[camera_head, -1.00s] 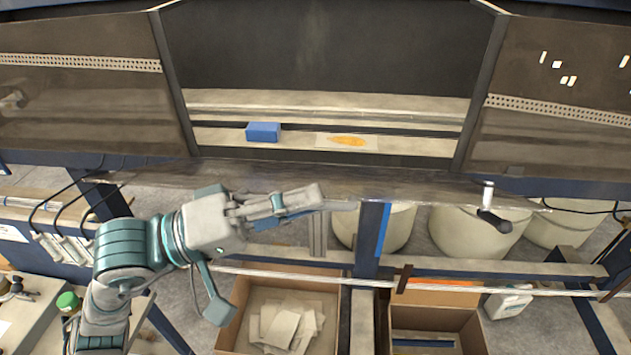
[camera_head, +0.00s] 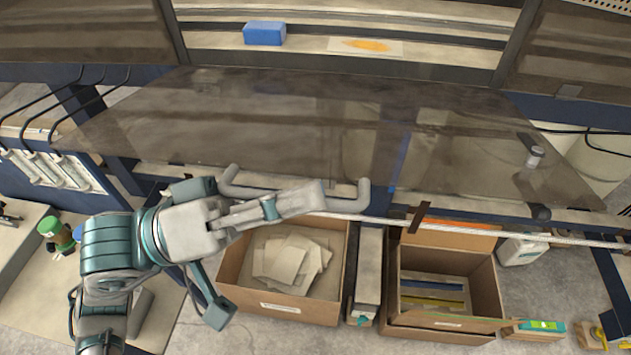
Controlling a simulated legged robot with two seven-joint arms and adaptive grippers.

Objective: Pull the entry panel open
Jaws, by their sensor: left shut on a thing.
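The entry panel (camera_head: 300,125) is a dark, see-through sheet that slopes out from the machine opening toward me. Its grey bar handle (camera_head: 362,195) runs along the near edge. My left gripper (camera_head: 312,198) reaches in from the left and is shut on the handle. The fingers cover much of the bar's middle. Through the opening behind the panel, a blue block (camera_head: 264,33) and a pale sheet with an orange patch (camera_head: 365,46) lie on the machine bed. My right gripper is not in view.
Below the panel, an open cardboard box with papers (camera_head: 290,262) and another open box (camera_head: 440,285) stand on the floor. A grey bench (camera_head: 30,240) is at the left. A dark-tipped knob (camera_head: 535,155) shows at the right.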

